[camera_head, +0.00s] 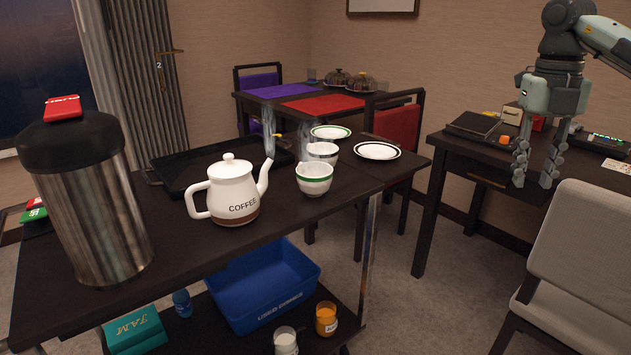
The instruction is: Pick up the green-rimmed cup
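The green-rimmed cup (314,181) is white with a green band under its lip. It stands upright near the right end of the dark cart top (180,255), to the right of the coffee pot (233,192). A second white cup (322,152) with a dark rim stands just behind it. My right gripper (533,181) hangs at the upper right, fingers pointing down and apart, with nothing between them. It is well to the right of the cup, in front of the desk. My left gripper is not in view.
A green-rimmed plate (330,132) and a dark-rimmed plate (376,151) lie behind the cups. A tall steel dispenser (92,215) stands at the left. A black tray (215,165) lies behind the pot. A pale chair (585,245) and the desk (455,145) are at the right.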

